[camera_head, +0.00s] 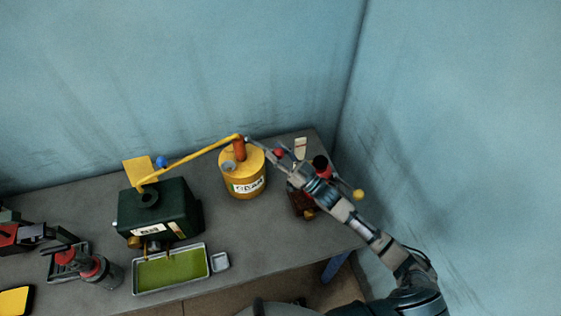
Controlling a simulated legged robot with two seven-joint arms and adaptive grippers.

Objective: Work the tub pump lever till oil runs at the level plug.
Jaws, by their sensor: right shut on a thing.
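The yellow tub (249,183) with a white label stands at the middle back of the table. An orange-red pump column (239,150) rises from its top. My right gripper (257,149) reaches in from the right and is shut on the pump lever beside the column's top; the fingers hide most of the lever. A yellow pipe (190,158) runs from the column to the dark green housing (180,196). Brass fittings (150,244) sit low on its front, above a tray of yellow-green oil (168,271). I cannot tell whether oil runs there. My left gripper (68,243) is at the far left, its jaws unclear.
A grey cylinder with red bands (102,270) stands left of the oil tray. A small grey dish (220,262) is right of it. Dark red items (303,203) stand under my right arm, near the table's right edge. Walls close in behind and right.

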